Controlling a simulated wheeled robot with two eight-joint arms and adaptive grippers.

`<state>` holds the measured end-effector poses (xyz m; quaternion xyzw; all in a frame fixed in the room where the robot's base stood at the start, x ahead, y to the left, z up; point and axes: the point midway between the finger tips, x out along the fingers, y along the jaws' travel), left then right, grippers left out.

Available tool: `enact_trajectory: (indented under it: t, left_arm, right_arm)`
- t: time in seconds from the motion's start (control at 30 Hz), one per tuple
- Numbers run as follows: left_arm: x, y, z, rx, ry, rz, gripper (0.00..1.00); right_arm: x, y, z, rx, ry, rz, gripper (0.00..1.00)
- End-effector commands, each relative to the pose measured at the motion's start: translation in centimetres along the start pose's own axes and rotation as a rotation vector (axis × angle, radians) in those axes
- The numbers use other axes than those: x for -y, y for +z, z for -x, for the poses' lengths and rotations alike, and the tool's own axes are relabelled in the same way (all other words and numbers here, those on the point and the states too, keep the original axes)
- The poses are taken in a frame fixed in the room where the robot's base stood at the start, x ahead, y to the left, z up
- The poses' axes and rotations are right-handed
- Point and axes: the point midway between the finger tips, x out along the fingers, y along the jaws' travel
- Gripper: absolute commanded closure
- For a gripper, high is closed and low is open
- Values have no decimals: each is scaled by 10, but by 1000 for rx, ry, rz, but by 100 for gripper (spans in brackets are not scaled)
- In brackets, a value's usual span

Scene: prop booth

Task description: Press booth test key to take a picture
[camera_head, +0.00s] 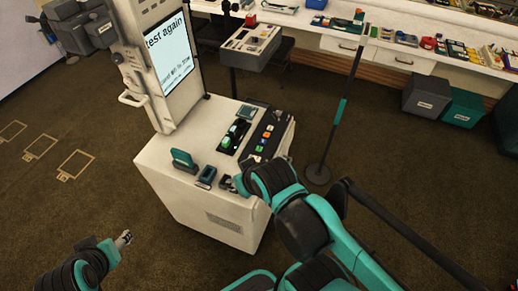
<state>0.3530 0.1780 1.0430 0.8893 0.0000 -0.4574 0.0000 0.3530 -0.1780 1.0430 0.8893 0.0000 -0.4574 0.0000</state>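The white photo booth (185,126) stands in front of me, with a lit screen (170,52) reading "test again" and a smaller, unreadable line below. On its counter is a black strip of small coloured keys (265,137), with orange and green ones among them. Which is the test key I cannot tell. My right gripper (236,184) is low at the counter's front right edge, mostly hidden by its own wrist; its fingers and any contact are unclear. My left gripper (124,239) is over the floor at lower left, away from the booth; its fingers are too small to judge.
The counter also holds a teal block (184,160), a small dark device (206,177) and a black tray (235,135) with green items. A black post (318,174) stands right of the booth. A cluttered bench (400,40) runs behind. Left floor is open.

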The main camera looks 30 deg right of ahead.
Motion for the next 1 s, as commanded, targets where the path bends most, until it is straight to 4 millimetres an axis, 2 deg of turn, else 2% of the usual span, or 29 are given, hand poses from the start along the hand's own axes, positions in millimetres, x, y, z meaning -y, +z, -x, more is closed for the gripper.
enact_trajectory:
  t: [0.03, 0.1, 0.17, 1.0]
  left_arm:
    - [0, 0, 0, 0, 0, 0, 47]
    - [0, 0, 0, 0, 0, 0, 47]
    - [0, 0, 0, 0, 0, 0, 47]
    - [0, 0, 0, 0, 0, 0, 47]
  right_arm:
    - [0, 0, 0, 0, 0, 0, 68]
    - [0, 0, 0, 0, 0, 0, 86]
    - [0, 0, 0, 0, 0, 0, 100]
    - [0, 0, 0, 0, 0, 0, 100]
